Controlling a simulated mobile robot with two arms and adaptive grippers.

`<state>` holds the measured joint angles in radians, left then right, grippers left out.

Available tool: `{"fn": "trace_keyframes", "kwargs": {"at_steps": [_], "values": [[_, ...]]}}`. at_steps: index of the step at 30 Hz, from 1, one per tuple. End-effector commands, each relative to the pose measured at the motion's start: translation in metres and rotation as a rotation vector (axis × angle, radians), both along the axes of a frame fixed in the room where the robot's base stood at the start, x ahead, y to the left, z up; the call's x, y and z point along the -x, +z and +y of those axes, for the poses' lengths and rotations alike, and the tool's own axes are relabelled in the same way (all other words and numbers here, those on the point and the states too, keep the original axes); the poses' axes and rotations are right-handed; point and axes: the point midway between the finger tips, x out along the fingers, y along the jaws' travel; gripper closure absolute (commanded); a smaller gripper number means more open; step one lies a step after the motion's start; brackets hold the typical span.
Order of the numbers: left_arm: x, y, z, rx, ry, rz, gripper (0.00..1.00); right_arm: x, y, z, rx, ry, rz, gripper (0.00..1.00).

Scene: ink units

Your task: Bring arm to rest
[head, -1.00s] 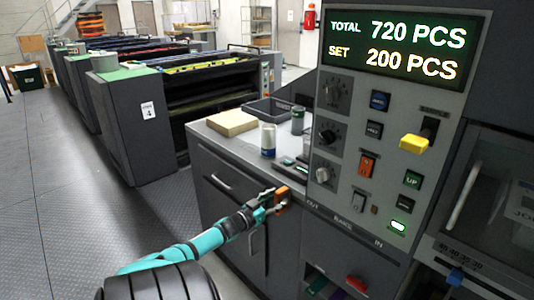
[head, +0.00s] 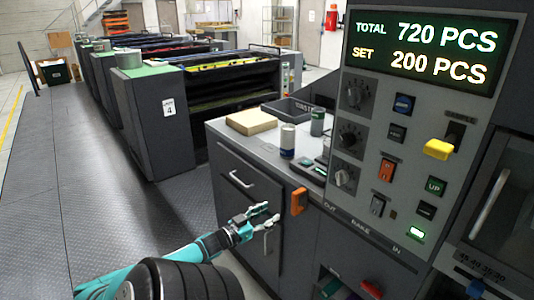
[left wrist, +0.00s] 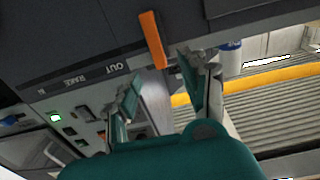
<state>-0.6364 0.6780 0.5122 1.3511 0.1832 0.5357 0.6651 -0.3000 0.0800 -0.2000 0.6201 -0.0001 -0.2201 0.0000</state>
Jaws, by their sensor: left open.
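My left gripper (head: 263,217) reaches in from the lower left in the head view. Its fingers are spread and hold nothing. It is just left of an orange handle (head: 298,201) on the front edge of the grey cabinet (head: 240,176), with a small gap between them. In the left wrist view the open fingers (left wrist: 168,85) point toward the same orange handle (left wrist: 152,38), which lies beyond the fingertips. My right gripper does not show in either view.
The control panel (head: 392,130) with a yellow lever (head: 438,149) rises to the right. A can (head: 288,141), another can (head: 317,123), a tan block (head: 251,122) and a dark tray (head: 290,108) stand on the cabinet top. The floor (head: 75,170) at left is clear.

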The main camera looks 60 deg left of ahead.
Motion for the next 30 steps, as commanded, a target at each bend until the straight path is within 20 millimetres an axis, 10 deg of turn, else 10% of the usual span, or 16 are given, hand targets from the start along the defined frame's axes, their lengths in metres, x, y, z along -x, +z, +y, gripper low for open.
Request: {"fn": "trace_keyframes", "kwargs": {"at_steps": [14,23,30], "values": [[0.004,-0.015,0.000,0.005,0.016,0.026,0.56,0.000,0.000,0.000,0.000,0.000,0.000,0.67],[0.061,-0.188,-0.041,0.064,0.136,0.387,0.56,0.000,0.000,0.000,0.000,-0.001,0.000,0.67],[0.127,-0.332,-0.138,0.099,0.117,0.766,0.56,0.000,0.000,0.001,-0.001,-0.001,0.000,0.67]]}}
